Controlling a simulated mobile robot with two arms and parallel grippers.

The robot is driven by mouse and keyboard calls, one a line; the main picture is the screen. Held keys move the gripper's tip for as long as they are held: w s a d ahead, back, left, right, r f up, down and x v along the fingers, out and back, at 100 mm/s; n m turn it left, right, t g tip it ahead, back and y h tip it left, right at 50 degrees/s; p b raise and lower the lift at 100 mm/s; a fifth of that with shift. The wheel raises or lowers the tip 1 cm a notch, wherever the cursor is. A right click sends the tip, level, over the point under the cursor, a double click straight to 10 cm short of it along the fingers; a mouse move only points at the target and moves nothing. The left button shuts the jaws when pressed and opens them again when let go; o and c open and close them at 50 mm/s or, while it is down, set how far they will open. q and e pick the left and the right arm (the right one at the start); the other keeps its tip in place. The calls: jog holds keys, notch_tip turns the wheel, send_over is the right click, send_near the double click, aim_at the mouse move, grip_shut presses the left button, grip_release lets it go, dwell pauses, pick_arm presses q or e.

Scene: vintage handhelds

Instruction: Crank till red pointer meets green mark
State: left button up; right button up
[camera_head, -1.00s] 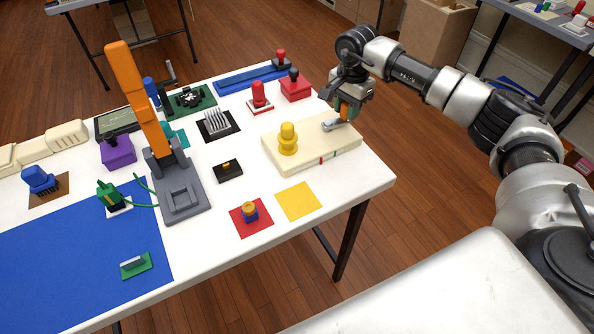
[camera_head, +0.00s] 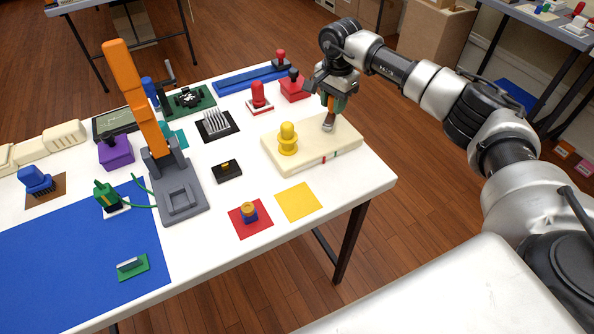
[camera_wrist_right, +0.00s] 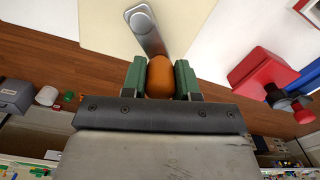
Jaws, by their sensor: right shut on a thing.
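A cream box (camera_head: 312,158) stands near the table's right end with a yellow knob (camera_head: 288,138) on its left part. A grey metal crank arm (camera_head: 328,123) is on its top, towards the right; it also shows in the right wrist view (camera_wrist_right: 146,30). A red pointer (camera_head: 323,159) and a green mark (camera_head: 336,154) show on the box's front side, a small gap apart, red left of green. My right gripper (camera_head: 335,98) is shut on the crank's orange handle (camera_wrist_right: 160,77), whose green-padded fingers sit on both sides of it. My left gripper is out of view.
Red-topped devices (camera_head: 258,98) and a red block (camera_head: 295,90) stand behind the box. A yellow mat (camera_head: 299,202) and a red mat (camera_head: 262,221) lie in front. A grey device with a tall orange lever (camera_head: 135,95) stands to the left.

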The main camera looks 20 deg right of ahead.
jog(key=shift+w+a+f, duration=0.15)
jog(key=shift+w+a, duration=0.05)
jog(key=shift+a, duration=0.3)
jog(key=shift+w+a+f, duration=0.1)
jog(key=shift+w+a, duration=0.05)
jog(key=shift+a, duration=0.3)
jog(key=shift+d, duration=0.15)
jog(key=shift+s, duration=0.1)
jog(key=shift+a, duration=1.35)
jog(key=shift+d, duration=0.1)
